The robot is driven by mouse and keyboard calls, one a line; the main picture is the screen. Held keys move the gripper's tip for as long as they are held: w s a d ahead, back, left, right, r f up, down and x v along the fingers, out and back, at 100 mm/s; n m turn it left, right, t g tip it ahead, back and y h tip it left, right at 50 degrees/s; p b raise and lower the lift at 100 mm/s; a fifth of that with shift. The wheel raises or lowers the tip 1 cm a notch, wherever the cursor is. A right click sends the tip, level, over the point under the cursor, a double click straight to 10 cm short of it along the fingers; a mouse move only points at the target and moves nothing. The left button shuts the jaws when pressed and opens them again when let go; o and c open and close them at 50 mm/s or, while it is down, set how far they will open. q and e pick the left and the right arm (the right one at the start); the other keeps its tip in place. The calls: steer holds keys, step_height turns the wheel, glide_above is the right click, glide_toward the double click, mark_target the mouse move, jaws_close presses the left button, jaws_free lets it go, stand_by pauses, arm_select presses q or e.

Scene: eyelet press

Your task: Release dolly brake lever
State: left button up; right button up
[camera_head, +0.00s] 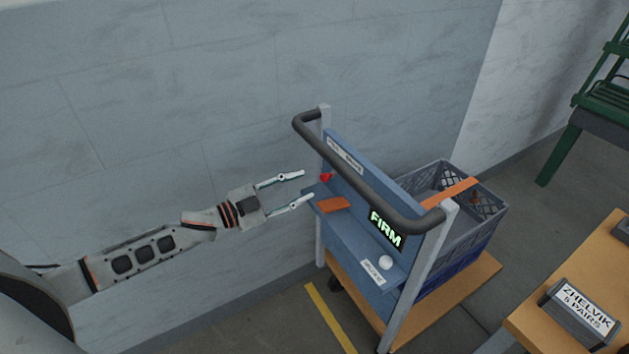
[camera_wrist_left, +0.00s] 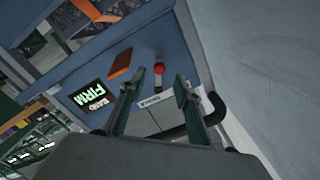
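The dolly (camera_head: 349,242) has a blue upright panel, metal posts and a dark bent push handle (camera_head: 365,180). A small red knob (camera_head: 326,177) sits at the panel's left side; in the left wrist view this red knob (camera_wrist_left: 160,67) appears between my finger tips. A white ball (camera_head: 386,262) sits lower right by a label. I cannot tell for sure which is the brake lever. My left gripper (camera_head: 308,186) is open and empty, its fingers pointing at the panel's left edge; it also shows in the left wrist view (camera_wrist_left: 160,77). My right gripper is out of view.
An orange block (camera_head: 335,204) and a lit display reading FIRM (camera_head: 386,229) are on the panel. A grey crate (camera_head: 486,212) stands on the dolly behind it. A grey wall (camera_head: 230,90) runs close behind my left arm. A wooden table (camera_head: 550,310) stands at right.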

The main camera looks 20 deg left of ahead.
arm_select(q)
steer(key=v, duration=0.4)
steer(key=shift+s+a, duration=0.15)
steer(key=shift+a, duration=0.05)
stand_by(0.3)
steer(key=s+d+f+n+g+y+p, duration=0.1)
steer(key=s+d+f+n+y+p, duration=0.1)
steer(key=s+f, duration=0.4)
steer(key=s+d+f+n+g+y+p, duration=0.1)
steer(key=s+d+f+n+y+p, duration=0.1)
steer(key=s, duration=1)
steer(key=s+d+f+n+g+y+p, duration=0.1)
steer(key=s+d+f+n+y, duration=0.3)
steer(key=s+f, duration=0.5)
steer(key=d+f+n+p, duration=0.1)
steer(key=d+n, duration=0.1)
steer(key=n, duration=0.1)
steer(key=shift+g, duration=0.4)
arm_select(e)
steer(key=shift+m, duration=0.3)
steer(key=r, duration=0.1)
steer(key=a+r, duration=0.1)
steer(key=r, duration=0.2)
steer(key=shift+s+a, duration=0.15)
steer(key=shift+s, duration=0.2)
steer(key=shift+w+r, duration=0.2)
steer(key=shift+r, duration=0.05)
